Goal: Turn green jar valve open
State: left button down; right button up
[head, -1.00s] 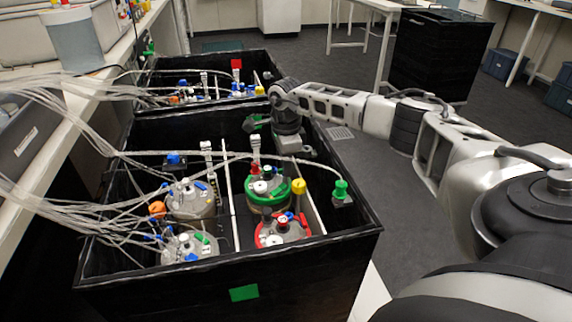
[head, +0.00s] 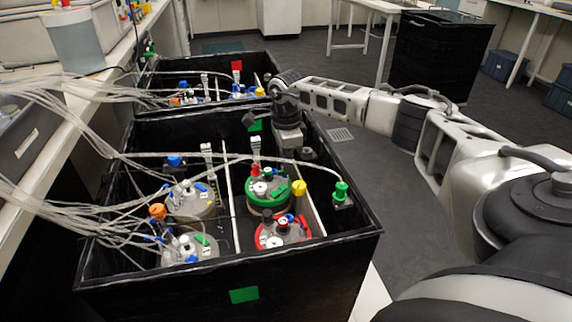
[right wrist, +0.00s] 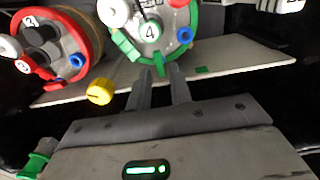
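The green jar (head: 267,196), with a green ring, stands in the front black box, right of the white divider. In the right wrist view its lid (right wrist: 150,32) is labelled 4 and cut off at the top. A green tab (right wrist: 159,64) sticks out from the lid's near edge. My right gripper (right wrist: 160,75) is open, its two fingers apart near this tab, one to either side below it. I cannot tell whether they touch it. In the head view my right gripper (head: 289,146) is at the box's far right side, fingers hard to make out. My left gripper is not in view.
A red-ringed jar (head: 283,234) stands nearer, beside the green one. A yellow cap (right wrist: 100,91) is left of my fingers. Two clear jars (head: 190,198) stand left of the divider. A green-capped fitting (head: 341,191) sits by the right wall. White tubes cross the box.

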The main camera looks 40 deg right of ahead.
notch_tip(320, 180, up, 14)
jog(key=shift+p, duration=0.3)
jog(key=shift+r, duration=0.1)
dwell(0.3)
